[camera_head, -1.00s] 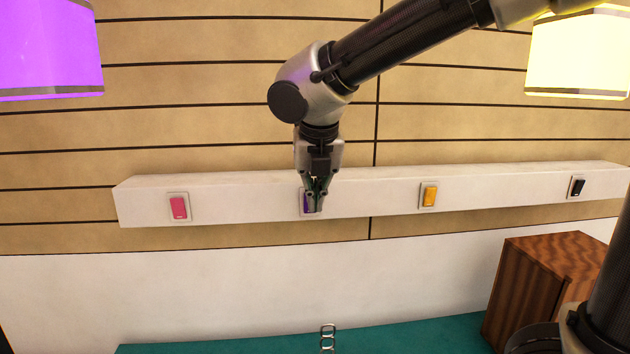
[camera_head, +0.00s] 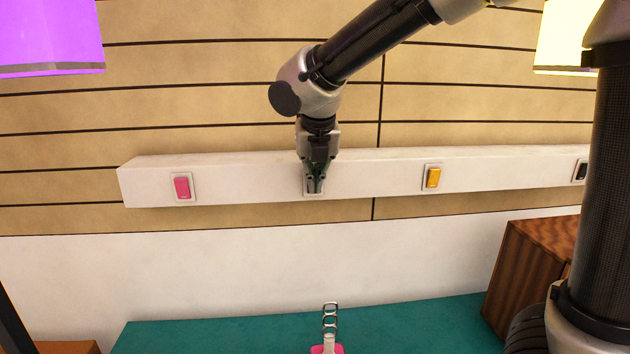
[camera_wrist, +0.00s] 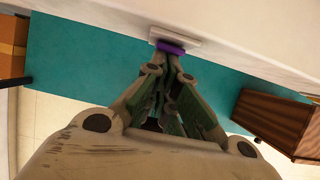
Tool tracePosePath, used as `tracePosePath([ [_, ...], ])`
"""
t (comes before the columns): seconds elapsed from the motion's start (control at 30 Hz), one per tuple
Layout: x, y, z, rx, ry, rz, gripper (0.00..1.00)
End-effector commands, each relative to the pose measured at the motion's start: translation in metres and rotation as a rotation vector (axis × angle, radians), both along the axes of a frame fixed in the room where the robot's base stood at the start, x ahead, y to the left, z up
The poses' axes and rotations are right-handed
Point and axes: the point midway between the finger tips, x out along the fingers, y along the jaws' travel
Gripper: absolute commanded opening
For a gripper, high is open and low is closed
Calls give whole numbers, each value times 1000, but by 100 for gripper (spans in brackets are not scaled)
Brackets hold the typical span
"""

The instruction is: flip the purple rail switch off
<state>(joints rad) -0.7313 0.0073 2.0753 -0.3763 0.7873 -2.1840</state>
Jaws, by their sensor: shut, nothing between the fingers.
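The purple rail switch (camera_wrist: 170,47) shows in the wrist view as a purple rocker on a white plate, right at my fingertips. Whether the fingers touch it I cannot tell. In the head view my gripper (camera_head: 314,187) covers the rocker, and only edges of its white plate show. My gripper, also in the wrist view (camera_wrist: 170,62), is shut and empty, pointing down in front of the rail. The purple lamp (camera_head: 48,35) at the upper left is glowing.
The white rail (camera_head: 240,180) also carries a pink switch (camera_head: 182,188), a yellow switch (camera_head: 433,177) and a black switch (camera_head: 581,171). A lit yellow lamp (camera_head: 570,35) hangs upper right. Below are a teal surface (camera_head: 220,335), a wooden box (camera_head: 525,265) and a pink-based item (camera_head: 328,345).

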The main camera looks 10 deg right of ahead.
Motion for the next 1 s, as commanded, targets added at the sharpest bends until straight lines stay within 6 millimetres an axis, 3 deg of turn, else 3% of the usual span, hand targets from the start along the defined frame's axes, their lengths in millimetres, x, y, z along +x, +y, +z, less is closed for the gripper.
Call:
tracePosePath([
  [1.0,5,0,18,0,0,-1,0],
])
